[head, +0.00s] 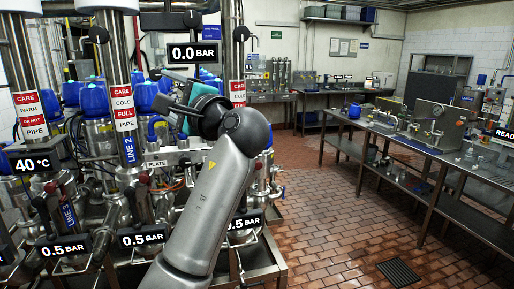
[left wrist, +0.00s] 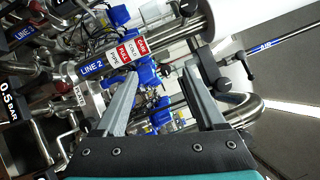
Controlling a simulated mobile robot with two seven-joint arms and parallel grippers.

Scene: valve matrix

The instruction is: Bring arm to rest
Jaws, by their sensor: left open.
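My left arm (head: 205,200) rises from the bottom centre of the head view, in front of the valve matrix (head: 100,165). It bends at the top so that my left gripper (head: 168,95) points left toward the pipes. In the left wrist view the two grey fingers (left wrist: 160,80) stand well apart, with nothing held between them. Beyond them are steel pipes and blue valve heads. A pipe with a red and white label (left wrist: 130,53) shows just beyond the left finger. I cannot tell the exact gap to it. My right gripper is not in view.
A display reading 0.0 BAR (head: 195,53) hangs just above my left gripper. A black T-handle (left wrist: 238,75) shows near the right finger. Steel benches (head: 440,165) with equipment stand at the right. The tiled floor (head: 335,215) between is clear, with a drain grate (head: 399,272).

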